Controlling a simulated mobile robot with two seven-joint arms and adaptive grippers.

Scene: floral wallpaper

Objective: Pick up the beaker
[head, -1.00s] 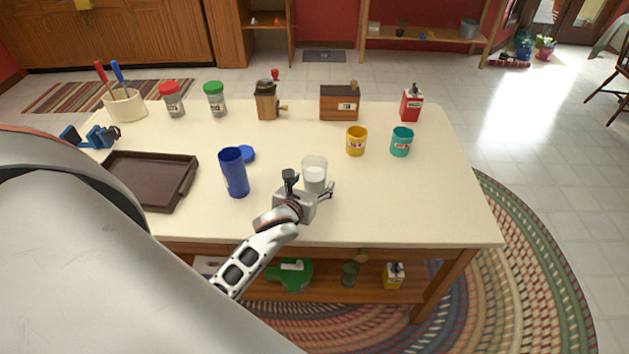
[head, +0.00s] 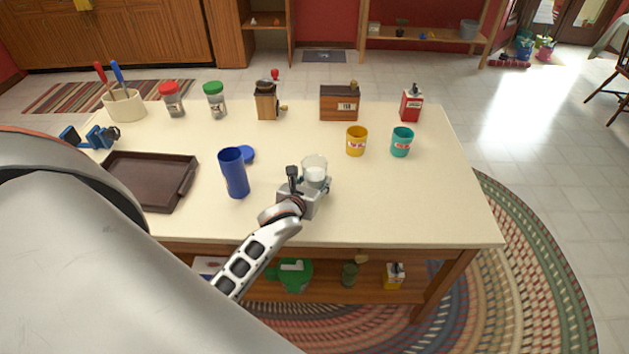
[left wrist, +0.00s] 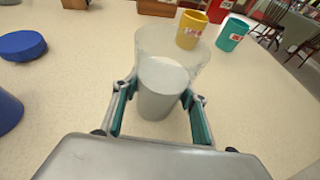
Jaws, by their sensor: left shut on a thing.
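The beaker (head: 315,168) is a clear cup with white contents, upright near the front middle of the table. My left gripper (head: 314,186) is at its near side in the head view, partly hiding its lower part. In the left wrist view the beaker (left wrist: 162,85) stands between the two teal-padded fingers of my left gripper (left wrist: 160,106), which are shut on it. I cannot tell whether its base still touches the table. My right gripper is in neither view.
A blue tumbler (head: 234,174) and its blue lid (head: 246,154) are left of the beaker. A brown tray (head: 148,205) lies farther left. Yellow (head: 356,142) and teal (head: 402,143) cups stand behind right. The table's front right (head: 420,215) is clear.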

